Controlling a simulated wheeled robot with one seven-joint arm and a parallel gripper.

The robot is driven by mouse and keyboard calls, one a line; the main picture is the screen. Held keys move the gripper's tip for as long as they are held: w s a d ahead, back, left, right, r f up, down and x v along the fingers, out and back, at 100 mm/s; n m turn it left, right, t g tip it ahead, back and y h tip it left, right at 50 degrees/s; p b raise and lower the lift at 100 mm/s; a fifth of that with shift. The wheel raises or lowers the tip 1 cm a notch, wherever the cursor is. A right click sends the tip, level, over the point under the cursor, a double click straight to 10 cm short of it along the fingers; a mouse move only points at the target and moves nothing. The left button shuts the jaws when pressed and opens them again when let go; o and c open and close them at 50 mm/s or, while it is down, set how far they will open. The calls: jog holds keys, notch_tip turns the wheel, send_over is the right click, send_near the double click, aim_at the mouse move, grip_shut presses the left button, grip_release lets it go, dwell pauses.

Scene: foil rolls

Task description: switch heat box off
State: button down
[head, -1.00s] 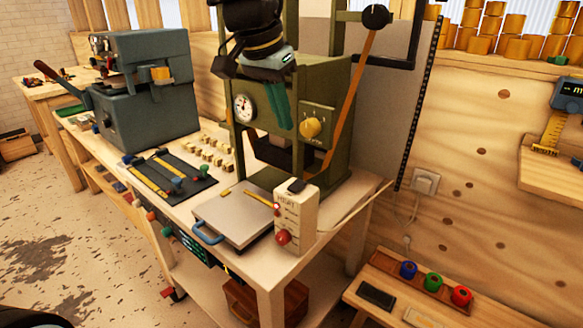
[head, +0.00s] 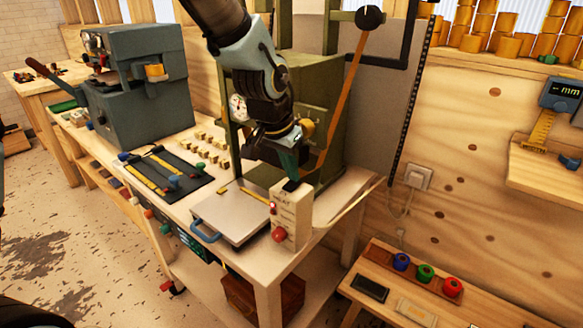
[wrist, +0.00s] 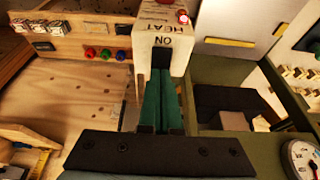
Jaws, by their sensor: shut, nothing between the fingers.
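The heat box (head: 290,218) is a small cream box at the front right corner of the workbench. It has a dark switch (head: 291,185) on its top, a red knob low down and a small red lamp (head: 272,208) that looks lit. The box also shows in the wrist view (wrist: 163,38), with HEAT and ON printed on it and the lamp (wrist: 183,17) glowing. My gripper (head: 290,171) has green fingers, shut and empty, pointing down just above the switch. In the wrist view the fingertips (wrist: 161,78) reach the dark switch area; I cannot tell whether they touch it.
A green press (head: 310,100) with a long orange lever (head: 340,100) stands behind my gripper. A flat plate with a blue handle (head: 232,215) lies left of the box. A cable runs from the box to the wall socket (head: 418,177).

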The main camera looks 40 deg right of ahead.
jog(key=shift+f, duration=0.2)
jog(key=shift+d+f+b, duration=0.1)
jog(key=shift+f+b, duration=0.2)
jog(key=shift+b, duration=0.05)
jog(key=shift+r, duration=0.1)
jog(key=shift+a, duration=0.2)
jog(key=shift+s+a, duration=0.2)
jog(key=shift+a, duration=0.5)
jog(key=shift+p, duration=0.3)
